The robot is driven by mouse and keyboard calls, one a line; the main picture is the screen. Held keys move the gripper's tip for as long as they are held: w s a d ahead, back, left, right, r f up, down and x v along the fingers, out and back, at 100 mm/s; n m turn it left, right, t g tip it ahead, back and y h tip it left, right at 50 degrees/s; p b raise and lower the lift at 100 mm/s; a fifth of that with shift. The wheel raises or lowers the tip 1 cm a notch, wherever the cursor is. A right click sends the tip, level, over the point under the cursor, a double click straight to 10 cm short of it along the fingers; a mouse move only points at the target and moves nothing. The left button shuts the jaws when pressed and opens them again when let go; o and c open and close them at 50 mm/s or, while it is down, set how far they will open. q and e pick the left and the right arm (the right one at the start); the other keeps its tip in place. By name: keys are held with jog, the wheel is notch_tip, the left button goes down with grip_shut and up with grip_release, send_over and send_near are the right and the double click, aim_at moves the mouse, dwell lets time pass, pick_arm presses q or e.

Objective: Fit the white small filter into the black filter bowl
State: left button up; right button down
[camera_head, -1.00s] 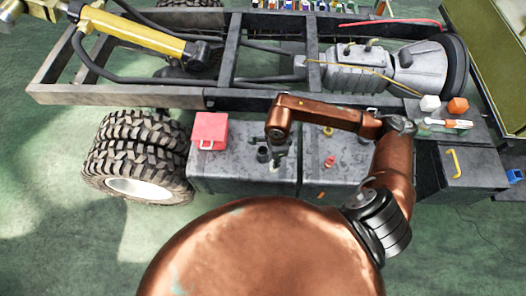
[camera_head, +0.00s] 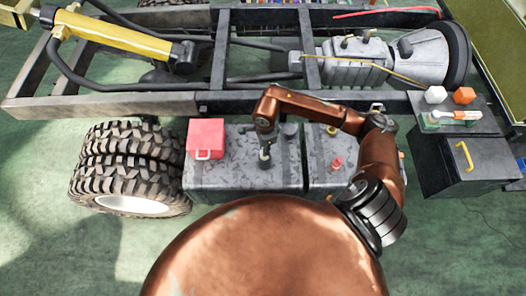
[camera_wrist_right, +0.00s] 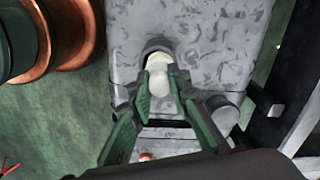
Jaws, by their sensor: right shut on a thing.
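The white small filter (camera_wrist_right: 159,83) is between the green fingertips of my right gripper (camera_wrist_right: 161,92), which is shut on it. In the wrist view, its far end overlaps the opening of the black filter bowl (camera_wrist_right: 155,44), whose dark rim shows behind it. I cannot tell how deep the filter sits in the bowl. In the head view, my right gripper (camera_head: 266,148) points down over the grey tank, and it largely hides the bowl and filter. My left gripper is not in view.
The grey tank (camera_head: 225,178) carries a red box (camera_head: 205,138) at left. A second tank with a red cap (camera_head: 337,163) stands at right. A black box (camera_head: 470,160) with a yellow handle is further right. The chassis rail (camera_head: 130,104) runs behind.

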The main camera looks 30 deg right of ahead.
notch_tip(320, 180, down, 4)
jog(key=shift+a+r+b, duration=0.1)
jog(key=shift+b, duration=0.25)
jog(key=shift+w+f, duration=0.1)
jog(key=shift+f, duration=0.25)
jog(key=shift+s+d+r, duration=0.2)
jog(key=shift+s+r, duration=0.05)
jog(key=shift+r, duration=0.05)
jog(key=c, duration=1.9)
grip_release()
jog(key=shift+w, duration=0.1)
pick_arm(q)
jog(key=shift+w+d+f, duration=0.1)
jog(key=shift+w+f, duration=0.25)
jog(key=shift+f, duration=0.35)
pick_arm(e)
jog(key=shift+o, duration=0.4)
jog(key=shift+a, duration=0.1)
jog(key=shift+r, duration=0.1)
notch_tip(320, 180, up, 12)
jog(key=shift+f+p, duration=0.1)
jog(key=shift+p, duration=0.35)
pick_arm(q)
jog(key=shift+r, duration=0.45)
